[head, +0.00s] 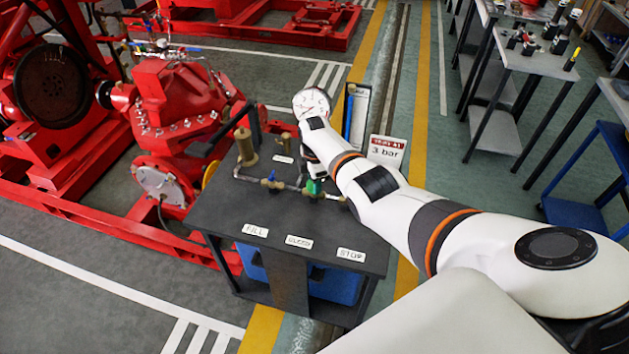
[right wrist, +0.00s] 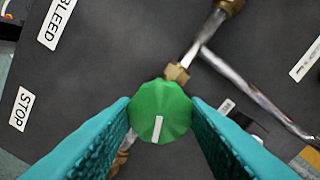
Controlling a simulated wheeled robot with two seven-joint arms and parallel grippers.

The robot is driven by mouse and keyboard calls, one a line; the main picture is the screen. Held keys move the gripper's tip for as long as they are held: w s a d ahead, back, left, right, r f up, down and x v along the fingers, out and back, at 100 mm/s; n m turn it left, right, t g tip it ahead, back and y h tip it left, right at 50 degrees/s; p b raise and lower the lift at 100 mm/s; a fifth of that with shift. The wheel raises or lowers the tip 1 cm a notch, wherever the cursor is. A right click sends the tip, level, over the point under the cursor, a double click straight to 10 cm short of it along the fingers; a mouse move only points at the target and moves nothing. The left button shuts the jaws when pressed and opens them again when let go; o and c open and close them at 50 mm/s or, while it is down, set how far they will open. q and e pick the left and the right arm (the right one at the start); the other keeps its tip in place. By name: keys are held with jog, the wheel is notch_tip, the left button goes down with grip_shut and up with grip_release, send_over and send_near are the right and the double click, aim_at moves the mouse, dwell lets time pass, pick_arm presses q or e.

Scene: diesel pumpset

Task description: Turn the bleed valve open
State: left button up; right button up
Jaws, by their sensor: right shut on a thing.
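The bleed valve's green faceted knob (head: 314,187) sits on the pipe run across the dark cart top, behind the BLEED label (head: 299,242). In the right wrist view the green knob (right wrist: 160,110) is seen from above, with a white mark pointing toward the bottom of the picture. My right gripper (right wrist: 160,122) is shut on the knob, one teal finger on each side. In the head view my right arm reaches in from the right and partly hides the gripper and pipework. My left gripper is not in view.
A red pumpset (head: 185,100) stands left. Tool tables stand right.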

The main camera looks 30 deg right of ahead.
jog(key=shift+w+r, duration=0.1)
jog(key=o, duration=1)
jog(key=shift+r, duration=0.35)
notch_tip(320, 180, up, 11)
jog(key=shift+r, duration=0.1)
